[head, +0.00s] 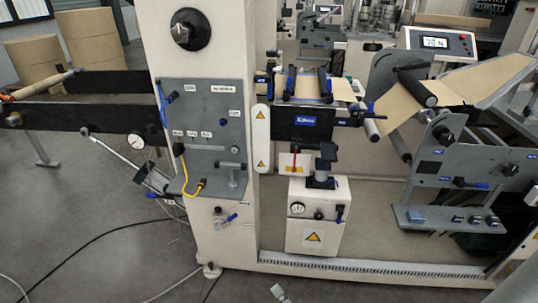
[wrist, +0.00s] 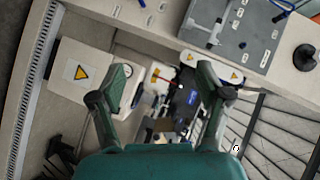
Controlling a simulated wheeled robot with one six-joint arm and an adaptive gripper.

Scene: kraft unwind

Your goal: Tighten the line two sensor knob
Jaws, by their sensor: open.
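The line two sensor knob cannot be singled out, as the labels are too small to read. Small dark and blue knobs sit around the black web unit (head: 307,124) with a blue label, in the middle of the head view. In the wrist view this black unit (wrist: 187,103) lies beyond my fingers, seen tilted. My gripper (wrist: 164,76) is open and empty, its two green-grey fingers spread wide, and it touches nothing that I can see. The right finger hides part of the unit's surroundings.
A grey panel (head: 215,125) with a yellow cable is on the cream column left of the unit. A white box (head: 316,238) with a warning triangle stands below it. The floor in front is mostly clear, with cables at left.

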